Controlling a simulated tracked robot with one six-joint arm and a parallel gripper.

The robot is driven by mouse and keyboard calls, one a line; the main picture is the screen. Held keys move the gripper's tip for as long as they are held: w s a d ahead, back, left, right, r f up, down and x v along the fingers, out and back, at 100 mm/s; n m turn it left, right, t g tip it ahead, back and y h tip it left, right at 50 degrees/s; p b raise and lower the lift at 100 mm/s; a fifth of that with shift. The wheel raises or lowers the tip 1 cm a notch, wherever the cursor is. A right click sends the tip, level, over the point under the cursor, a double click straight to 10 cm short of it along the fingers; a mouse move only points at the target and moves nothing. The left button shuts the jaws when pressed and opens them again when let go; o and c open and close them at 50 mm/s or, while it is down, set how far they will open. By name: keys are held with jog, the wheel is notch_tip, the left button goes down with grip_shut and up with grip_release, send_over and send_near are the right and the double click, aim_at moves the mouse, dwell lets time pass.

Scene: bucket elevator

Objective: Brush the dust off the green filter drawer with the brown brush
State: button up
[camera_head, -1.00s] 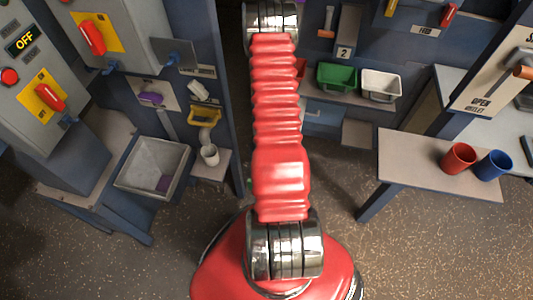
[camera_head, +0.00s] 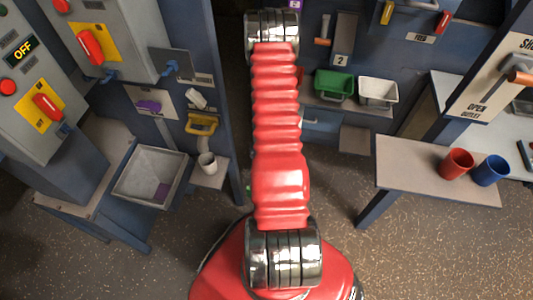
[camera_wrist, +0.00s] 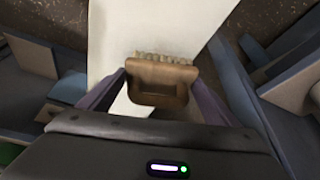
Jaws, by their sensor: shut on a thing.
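The brown brush (camera_wrist: 158,88) is held between the two fingers of my gripper (camera_wrist: 156,80) in the wrist view. Its pale bristles point away from the gripper, toward the top of the picture. A broad white surface lies behind the brush; I cannot tell whether the bristles touch it. In the head view, a green open-topped bin (camera_head: 335,84) stands on a shelf right of my arm. I cannot tell whether it is the green filter drawer, and no dust can be made out. My gripper is hidden in the head view.
A white bin (camera_head: 379,92) stands beside the green one. A red cup (camera_head: 456,163) and a blue cup (camera_head: 490,170) stand on the right bench (camera_head: 410,180). A grey tray (camera_head: 153,176) and a white cup (camera_head: 207,163) are at left. Speckled floor lies open in front.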

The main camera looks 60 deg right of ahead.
dwell(0.3)
jog(key=shift+s+a+r, duration=0.1)
jog(key=shift+s+a, duration=0.15)
jog(key=shift+a, duration=0.35)
jog(key=shift+s+a+f, duration=0.1)
jog(key=shift+s+a, duration=0.2)
jog(key=shift+a, duration=0.35)
jog(key=shift+s+a+r, duration=0.1)
jog(key=shift+s+a, duration=0.15)
jog(key=shift+a, duration=0.35)
notch_tip(320, 180, up, 6)
jog(key=shift+r, duration=0.1)
jog(key=shift+r, duration=1.4)
